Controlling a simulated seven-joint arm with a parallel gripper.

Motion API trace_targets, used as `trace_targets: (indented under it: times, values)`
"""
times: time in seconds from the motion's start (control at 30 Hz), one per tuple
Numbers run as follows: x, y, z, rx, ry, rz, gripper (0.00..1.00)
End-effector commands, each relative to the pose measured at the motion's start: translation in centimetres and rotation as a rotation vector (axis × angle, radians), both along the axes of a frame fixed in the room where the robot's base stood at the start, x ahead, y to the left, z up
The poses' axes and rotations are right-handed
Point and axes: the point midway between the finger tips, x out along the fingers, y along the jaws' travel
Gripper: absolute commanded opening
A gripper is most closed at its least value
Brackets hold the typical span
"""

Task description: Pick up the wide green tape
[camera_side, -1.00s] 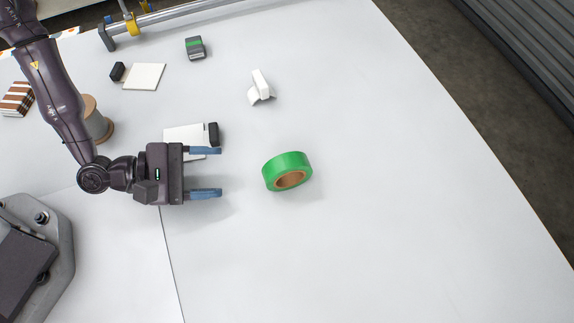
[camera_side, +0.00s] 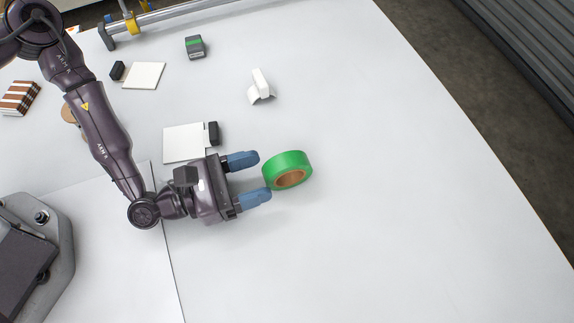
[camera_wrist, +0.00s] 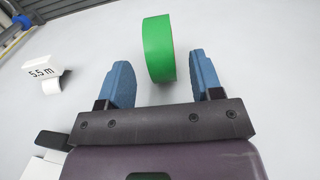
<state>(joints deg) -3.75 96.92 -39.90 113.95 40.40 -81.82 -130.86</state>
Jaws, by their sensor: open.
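The wide green tape (camera_side: 287,162) is a roll with a brown core, on the white table right of my gripper in the side view. My gripper (camera_side: 258,178) is open and empty, its two blue fingers pointing at the roll. The fingertips are close to the roll's left side; whether one touches it I cannot tell. In the wrist view, the green tape (camera_wrist: 158,50) shows just beyond and between the fingers of my gripper (camera_wrist: 160,75). The core is hidden there.
A white card with a black block (camera_side: 185,142) lies just behind my gripper. The table right of the tape is clear.

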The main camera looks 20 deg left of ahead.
Motion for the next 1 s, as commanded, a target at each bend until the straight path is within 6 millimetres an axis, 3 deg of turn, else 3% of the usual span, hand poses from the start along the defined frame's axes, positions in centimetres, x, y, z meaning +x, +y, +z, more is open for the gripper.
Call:
trace_targets:
  times: [0.4, 0.67, 0.77, 0.9, 1.0]
  values:
    - [3.4, -3.7, 0.2, 0.000, -0.003, -0.001, 0.60]
    - [3.6, -3.9, 0.2, 0.001, 0.001, 0.000, 0.60]
    - [3.6, -3.9, 0.2, 0.001, 0.001, 0.000, 0.41]
    - [3.6, -3.9, 0.2, 0.001, 0.000, 0.000, 0.09]
    - [3.6, -3.9, 0.2, 0.001, -0.001, 0.000, 0.06]
